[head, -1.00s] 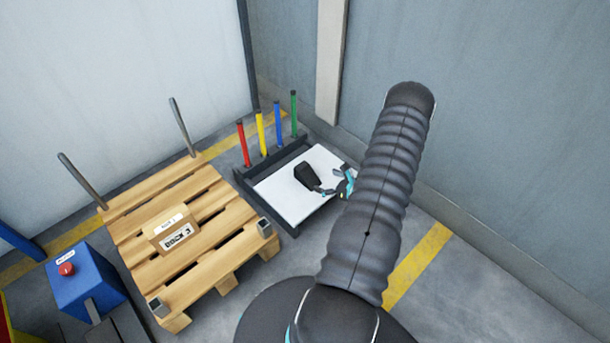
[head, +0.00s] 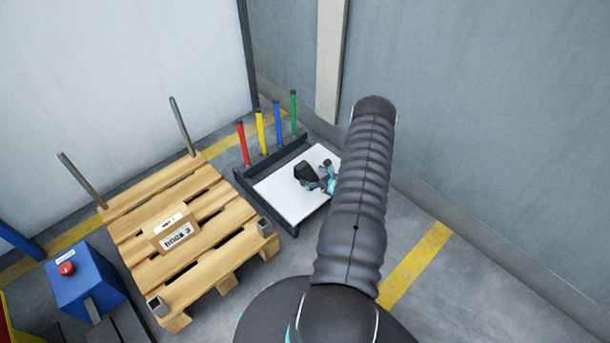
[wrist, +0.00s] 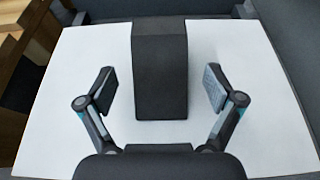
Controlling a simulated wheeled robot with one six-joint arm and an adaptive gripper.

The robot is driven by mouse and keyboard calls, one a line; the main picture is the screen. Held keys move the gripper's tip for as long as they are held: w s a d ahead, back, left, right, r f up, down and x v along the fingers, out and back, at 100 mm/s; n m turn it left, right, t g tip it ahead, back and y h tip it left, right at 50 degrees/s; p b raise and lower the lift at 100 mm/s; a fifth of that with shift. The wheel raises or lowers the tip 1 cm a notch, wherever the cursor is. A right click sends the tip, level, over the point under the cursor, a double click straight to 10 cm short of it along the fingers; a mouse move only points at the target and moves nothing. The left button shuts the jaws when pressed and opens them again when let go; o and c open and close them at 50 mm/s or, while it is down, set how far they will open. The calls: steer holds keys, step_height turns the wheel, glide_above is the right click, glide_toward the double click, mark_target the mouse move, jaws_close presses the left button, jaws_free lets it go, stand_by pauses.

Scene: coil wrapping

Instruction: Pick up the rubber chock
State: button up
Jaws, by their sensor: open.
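The rubber chock (head: 304,173) is a black block on a white board (head: 274,190) in a dark-edged tray. In the wrist view the chock (wrist: 160,70) stands in the middle of the white board (wrist: 60,110). My gripper (wrist: 158,88) is open, with one finger on each side of the chock's near part. A white gap shows between each finger and the chock, so neither appears to touch it. In the head view my gripper (head: 318,178) is at the chock's right side, partly hidden behind my arm.
Red (head: 243,145), yellow (head: 262,133), blue (head: 278,124) and green posts (head: 294,114) stand along the tray's back edge. A wooden pallet (head: 190,225) with a labelled box (head: 173,232) lies to the left. Grey walls rise behind and to the right.

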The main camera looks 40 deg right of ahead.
mark_target(308, 174)
steer(key=shift+x, duration=1.85)
steer(key=shift+r, duration=0.1)
steer(key=c, duration=1.4)
steer(key=shift+r, duration=0.1)
